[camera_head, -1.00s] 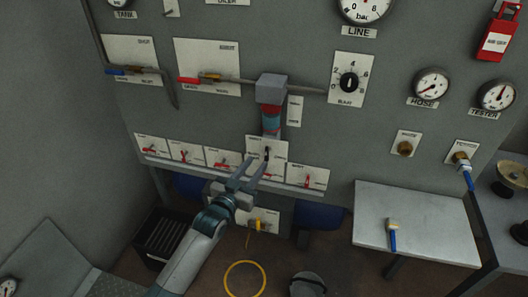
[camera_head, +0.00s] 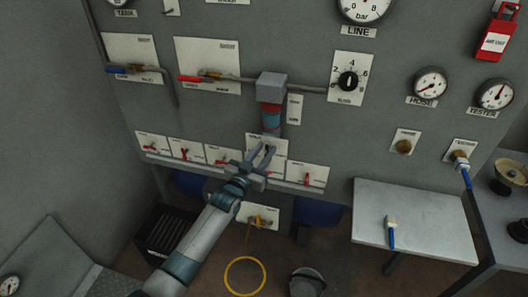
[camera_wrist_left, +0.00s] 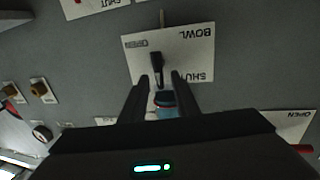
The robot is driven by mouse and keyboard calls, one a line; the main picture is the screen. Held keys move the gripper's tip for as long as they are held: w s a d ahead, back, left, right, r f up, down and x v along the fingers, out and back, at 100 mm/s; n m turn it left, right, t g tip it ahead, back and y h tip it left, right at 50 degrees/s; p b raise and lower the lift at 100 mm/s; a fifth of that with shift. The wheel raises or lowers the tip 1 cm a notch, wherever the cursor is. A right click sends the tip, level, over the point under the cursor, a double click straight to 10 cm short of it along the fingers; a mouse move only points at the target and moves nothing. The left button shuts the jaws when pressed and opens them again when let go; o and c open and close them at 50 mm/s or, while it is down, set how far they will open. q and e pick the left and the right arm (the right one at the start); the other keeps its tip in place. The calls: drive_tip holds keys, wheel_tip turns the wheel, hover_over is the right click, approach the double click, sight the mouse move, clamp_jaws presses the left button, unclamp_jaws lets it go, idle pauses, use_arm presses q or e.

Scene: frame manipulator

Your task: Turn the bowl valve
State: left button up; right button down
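The bowl valve shows in the left wrist view as a black lever (camera_wrist_left: 157,68) on a white plate (camera_wrist_left: 190,56) marked BOWL, OPEN and SHUT, with the lettering upside down. In the head view the same plate (camera_head: 281,149) is partly covered by my left gripper, and the lever is hard to make out there. My left gripper (camera_head: 263,148) is open in front of the plate. In the left wrist view its two fingertips (camera_wrist_left: 160,80) are apart, with the lever's near end between or just ahead of them. Whether they touch it is unclear. My right gripper is out of view.
Small plates with red levers (camera_head: 185,151) flank the bowl plate. A grey box with a red and blue pipe (camera_head: 271,90) is just above it. A grey side table (camera_head: 430,215) stands at right, and a yellow ring (camera_head: 245,277) lies below.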

use_arm(q)
clamp_jaws()
drive_tip(key=shift+d+m, duration=0.1)
drive_tip(key=shift+m, duration=0.4)
drive_tip(key=m, duration=0.1)
drive_tip(key=m+p, duration=0.1)
drive_tip(key=shift+s+d+r+m+g, duration=0.1)
drive_tip(key=shift+d+m+g, duration=0.2)
drive_tip(key=shift+g, duration=0.1)
drive_tip(key=m, duration=0.2)
drive_tip(key=m+y+p, duration=0.1)
drive_tip(key=m, duration=0.1)
drive_tip(key=shift+s+d, duration=0.1)
drive_tip(key=shift+d, duration=0.25)
drive_tip(key=m+y, duration=0.1)
drive_tip(key=m, duration=0.1)
drive_tip(key=f+m+y, duration=0.1)
drive_tip(key=m, duration=0.2)
drive_tip(key=d+f+m, duration=0.1)
drive_tip(key=m, duration=0.2)
drive_tip(key=shift+s+y+p, duration=0.15)
drive_tip(key=shift+y+p, duration=0.2)
drive_tip(key=shift+y, duration=0.05)
